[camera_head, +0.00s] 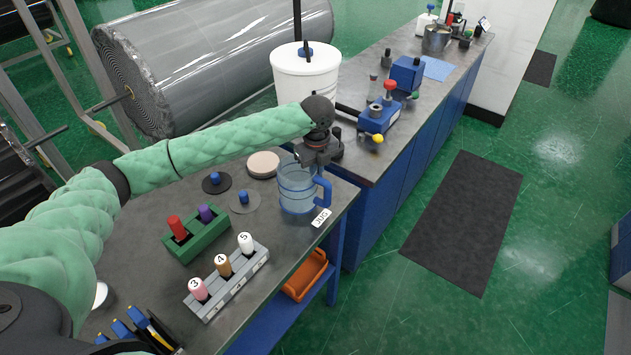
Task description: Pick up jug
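The jug (297,193) is clear blue with a blue handle on its right side. It stands upright near the right edge of the grey table, beside a white label reading JUG (321,218). My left arm, in a green quilted sleeve, reaches across from the left. My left gripper (316,160) points down at the jug's rim and overlaps its top in the view. The fingertips are small and dark, so I cannot tell whether they are open or touch the jug. My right gripper is not in view.
A green rack (197,236) and a grey numbered rack (229,281) hold small pegs left of the jug. Round discs lie behind them. A white bucket (305,85) and a counter with blue equipment (379,119) stand behind. An orange bin (305,274) sits below the table edge.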

